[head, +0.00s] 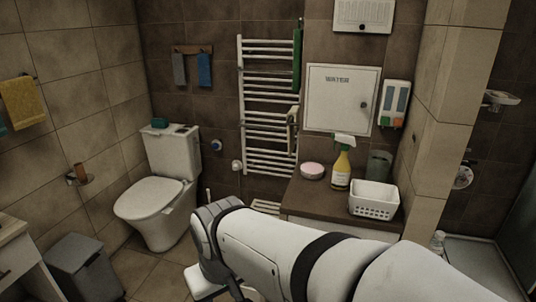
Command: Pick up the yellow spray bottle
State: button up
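The yellow spray bottle (341,168) stands upright on the brown counter (307,204) in the head view. It has a white and green trigger head and a pale label low on its body. My arm reaches in from the lower right, in front of the counter and lower in the picture. The end of the arm is at the lower middle, left of the bottle and apart from it. My gripper's fingers cannot be made out, so whether it is open or shut does not show.
A white basket (374,208), a grey-green cup (379,164) and a pink round dish (312,171) stand close around the bottle. A white towel rail (268,150) is on the wall behind. A toilet (158,205) and a grey bin (82,268) are at left. A tiled pillar (440,130) borders the counter's right.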

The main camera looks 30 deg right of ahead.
aim_at(342, 169)
jog(key=z, duration=0.65)
jog(key=i, duration=1.1)
jog(key=z, duration=1.05)
jog(key=i, duration=0.4)
jog(key=z, duration=0.2)
jog(key=k, duration=0.8)
jog(key=z, duration=0.2)
jog(key=i, duration=0.85)
jog(key=u, duration=0.05)
